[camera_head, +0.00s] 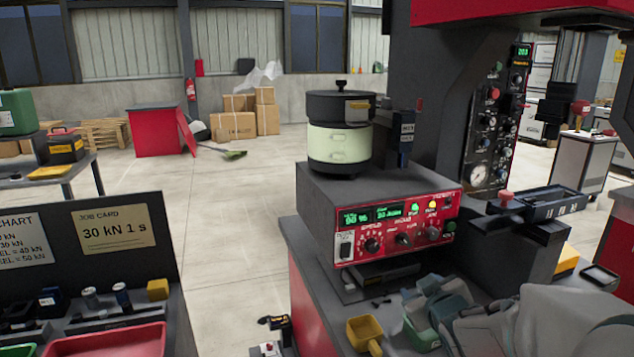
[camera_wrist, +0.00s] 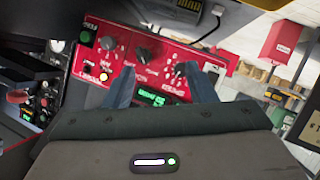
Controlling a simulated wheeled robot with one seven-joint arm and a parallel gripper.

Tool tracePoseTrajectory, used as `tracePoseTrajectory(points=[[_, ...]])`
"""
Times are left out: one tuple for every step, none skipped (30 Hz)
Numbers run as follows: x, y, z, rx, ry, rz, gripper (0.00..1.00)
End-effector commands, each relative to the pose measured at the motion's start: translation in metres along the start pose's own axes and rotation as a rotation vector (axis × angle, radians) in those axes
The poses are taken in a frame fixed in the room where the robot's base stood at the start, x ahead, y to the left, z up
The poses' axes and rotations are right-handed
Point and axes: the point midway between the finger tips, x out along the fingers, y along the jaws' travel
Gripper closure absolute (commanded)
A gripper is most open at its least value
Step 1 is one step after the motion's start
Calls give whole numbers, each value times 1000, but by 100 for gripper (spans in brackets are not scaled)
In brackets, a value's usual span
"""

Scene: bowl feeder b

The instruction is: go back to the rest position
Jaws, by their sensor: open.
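My gripper (camera_head: 418,289) is at the lower right of the head view, in front of the feeder's red control panel (camera_head: 396,229). In the wrist view my gripper (camera_wrist: 152,84) shows two blue-grey fingers spread apart with nothing between them. The red panel (camera_wrist: 120,40) fills the space beyond the fingers, upside down, with black knobs, a green button and lit green displays. The fingers overlap the panel in that view; I cannot tell the exact gap to it.
A black-and-cream bowl feeder (camera_head: 338,144) stands on the control box. A yellow scoop (camera_head: 362,332) lies on the bench near my gripper. A black tray (camera_head: 548,203) is at right. A bench with a red tray (camera_head: 105,342) is at lower left; open floor lies between.

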Motion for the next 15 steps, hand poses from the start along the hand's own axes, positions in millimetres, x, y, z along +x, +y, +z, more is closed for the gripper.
tracePoseTrajectory(points=[[-10,2,-5,23,-54,5,49],[-16,2,-4,41,-92,9,49],[-23,1,-2,64,-144,11,49],[-29,0,0,82,-182,11,49],[-35,-1,2,101,-220,11,49],[-44,-4,4,126,-271,8,49],[-51,-6,6,146,-309,6,49],[-58,-9,7,166,-347,1,49],[-69,-12,9,193,-397,-6,49],[-77,-16,10,213,-435,-13,49],[-86,-20,12,233,-473,-22,49],[-98,-25,13,259,-522,-34,49],[-107,-29,14,277,-560,-46,49],[-116,-34,15,297,-597,-58,49],[-129,-40,15,321,-645,-76,49]])
